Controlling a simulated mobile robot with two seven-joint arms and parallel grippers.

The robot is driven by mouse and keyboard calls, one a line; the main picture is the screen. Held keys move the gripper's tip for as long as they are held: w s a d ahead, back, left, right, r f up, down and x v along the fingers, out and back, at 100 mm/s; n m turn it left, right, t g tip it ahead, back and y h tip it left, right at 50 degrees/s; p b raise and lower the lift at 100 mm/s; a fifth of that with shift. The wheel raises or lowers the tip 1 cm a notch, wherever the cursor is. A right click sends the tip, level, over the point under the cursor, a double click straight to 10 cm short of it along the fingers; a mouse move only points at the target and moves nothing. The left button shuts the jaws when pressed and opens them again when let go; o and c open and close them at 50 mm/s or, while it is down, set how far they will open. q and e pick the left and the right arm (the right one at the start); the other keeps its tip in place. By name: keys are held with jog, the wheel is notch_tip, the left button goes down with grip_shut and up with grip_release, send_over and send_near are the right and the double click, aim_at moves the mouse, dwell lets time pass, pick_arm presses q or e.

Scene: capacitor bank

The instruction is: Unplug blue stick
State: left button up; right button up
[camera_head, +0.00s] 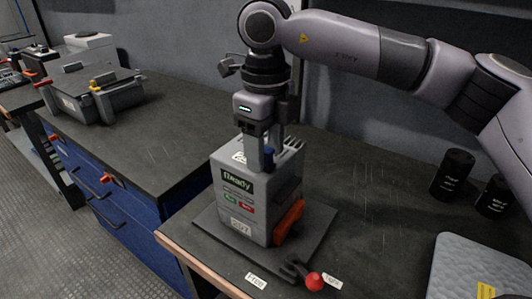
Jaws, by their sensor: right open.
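The capacitor bank is a grey box (255,205) with a "Ready" label, standing on a dark base plate on the workbench. The blue stick (268,158) stands up at the top of the box; only a short blue part shows. My right gripper (264,158) points down over the box top, its fingers open and right at the blue stick. From this angle I cannot tell whether a finger touches it. My left gripper is not in view.
An orange-red part (288,222) sits on the box's lower right side. A red-knobbed lever (314,281) is at the base plate's front. Two black cylinders (453,174) (494,196) and a grey case (470,265) stand at the right. Another device (92,92) is on the left bench.

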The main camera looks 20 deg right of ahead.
aim_at(266, 149)
dwell(0.3)
grip_shut()
jog(key=shift+r, duration=0.15)
jog(key=shift+r+p, duration=0.7)
jog(key=shift+r, duration=0.05)
jog(key=shift+r+p, duration=1.6)
jog(key=shift+r, duration=0.55)
